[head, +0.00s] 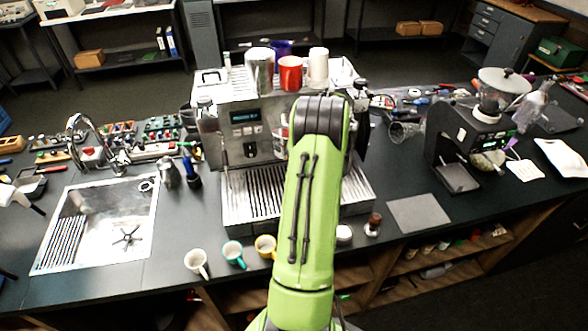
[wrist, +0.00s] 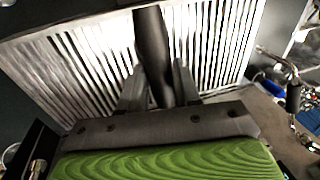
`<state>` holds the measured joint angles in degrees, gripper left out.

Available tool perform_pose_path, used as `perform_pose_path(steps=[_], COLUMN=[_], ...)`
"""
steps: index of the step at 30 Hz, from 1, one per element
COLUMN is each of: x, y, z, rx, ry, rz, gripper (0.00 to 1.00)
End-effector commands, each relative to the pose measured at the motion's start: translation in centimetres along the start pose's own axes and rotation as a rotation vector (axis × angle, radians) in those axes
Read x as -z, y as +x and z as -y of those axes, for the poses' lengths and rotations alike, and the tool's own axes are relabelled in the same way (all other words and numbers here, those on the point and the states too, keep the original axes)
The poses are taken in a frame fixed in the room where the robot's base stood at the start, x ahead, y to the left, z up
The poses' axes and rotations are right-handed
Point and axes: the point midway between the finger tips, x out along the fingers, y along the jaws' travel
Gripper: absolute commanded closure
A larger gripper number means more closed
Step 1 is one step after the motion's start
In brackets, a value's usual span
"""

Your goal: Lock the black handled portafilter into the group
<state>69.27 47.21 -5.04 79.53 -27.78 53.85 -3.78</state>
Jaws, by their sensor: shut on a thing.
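My gripper (wrist: 160,84) is shut on the black handle of the portafilter (wrist: 152,42) in the wrist view. The handle runs between the two fingers and up past the top edge, so the portafilter's basket end is out of sight. Behind it is the slatted metal drip tray (wrist: 88,62). In the head view the espresso machine (head: 232,148) stands at mid-counter with its drip tray (head: 236,217) in front. My green arm covers the machine's right half, my gripper and the portafilter there. I cannot see the group or whether the portafilter touches it.
A sink (head: 100,225) is at left, a grinder (head: 487,125) at right. A grey mat (head: 418,213) lies right of the machine. Cups stand on the machine's top.

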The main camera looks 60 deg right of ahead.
Motion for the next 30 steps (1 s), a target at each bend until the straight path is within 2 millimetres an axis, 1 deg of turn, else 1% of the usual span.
perform_pose_path(steps=[5, 6, 11, 19, 22, 23, 26, 30], x=[0.1, 0.1, 0.0, 0.0, 0.0, 0.1, 0.1, 0.1], y=[-0.1, -0.1, -0.1, 0.0, -0.9, -1.4, -4.0, -8.1], z=[0.0, 0.0, 0.0, 0.0, -0.1, -0.1, -0.1, -0.1], rx=[0.000, 0.000, 0.000, 0.001, 0.001, 0.001, 0.000, -0.001], ry=[-0.007, -0.006, -0.005, -0.003, -0.002, -0.002, -0.003, -0.003], rz=[-0.002, -0.002, -0.001, 0.002, -0.001, -0.002, -0.005, -0.006], gripper=[1.00, 0.63, 0.39, 0.38, 0.38, 0.38, 0.38, 0.38])
